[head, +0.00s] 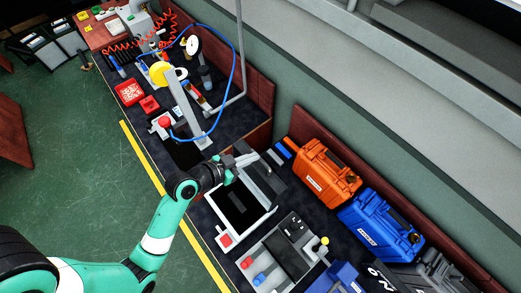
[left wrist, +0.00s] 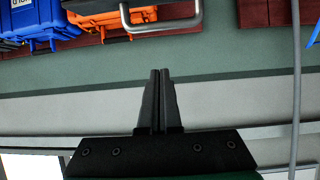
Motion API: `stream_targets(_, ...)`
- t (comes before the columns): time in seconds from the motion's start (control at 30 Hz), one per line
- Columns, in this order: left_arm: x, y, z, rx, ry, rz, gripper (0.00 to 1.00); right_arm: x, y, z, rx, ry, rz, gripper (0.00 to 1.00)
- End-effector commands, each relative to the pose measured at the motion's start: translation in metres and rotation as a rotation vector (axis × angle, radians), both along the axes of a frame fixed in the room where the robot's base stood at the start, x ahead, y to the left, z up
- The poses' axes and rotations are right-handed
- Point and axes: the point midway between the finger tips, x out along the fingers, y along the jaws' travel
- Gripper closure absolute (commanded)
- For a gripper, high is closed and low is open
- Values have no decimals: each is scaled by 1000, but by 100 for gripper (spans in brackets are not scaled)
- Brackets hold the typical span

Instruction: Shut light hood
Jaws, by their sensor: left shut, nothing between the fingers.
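The light box (head: 214,214) has a pale frame around a dark bed and stands on the dark bench in the head view. Its dark grey hood (head: 268,183) appears raised on the far side of the bed, partly hidden by my arm. My left gripper (head: 250,158) is shut and empty at the hood's upper left, close to its edge; contact cannot be told. In the left wrist view the shut fingertips (left wrist: 160,72) point at the green wall, and a metal bar handle (left wrist: 165,28) shows ahead of them, apart in the picture. My right gripper is not in view.
An orange case (head: 325,172) and a blue case (head: 380,227) stand right of the hood. A control box (head: 283,248) with buttons sits in front. A station with a blue hose (head: 232,75) and a grey post (head: 240,50) stand behind.

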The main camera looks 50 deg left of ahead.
Motion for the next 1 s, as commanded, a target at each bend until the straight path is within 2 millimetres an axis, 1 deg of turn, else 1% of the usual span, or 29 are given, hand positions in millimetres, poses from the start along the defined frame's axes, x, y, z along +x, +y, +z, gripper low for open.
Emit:
stream_targets(0.03,-10,5,1,-10,23,23,100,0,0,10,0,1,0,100)
stream_targets(0.07,-13,7,0,-12,27,31,100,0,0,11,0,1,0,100)
stream_targets(0.13,-12,11,0,-10,23,37,100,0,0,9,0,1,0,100)
stream_targets(0.27,-9,10,-3,-9,22,36,100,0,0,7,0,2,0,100)
stream_targets(0.37,-1,10,-8,-9,23,34,100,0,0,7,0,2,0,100)
stream_targets(0.47,14,9,-15,-9,22,32,100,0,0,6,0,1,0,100)
stream_targets(0.8,79,9,-50,-8,21,33,100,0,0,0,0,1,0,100)
stream_targets(0.83,75,9,-52,-9,24,35,100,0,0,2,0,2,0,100)
stream_targets(0.9,60,10,-55,-10,24,38,100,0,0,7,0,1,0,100)
stream_targets(1.0,49,10,-61,-11,23,37,100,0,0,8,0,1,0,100)
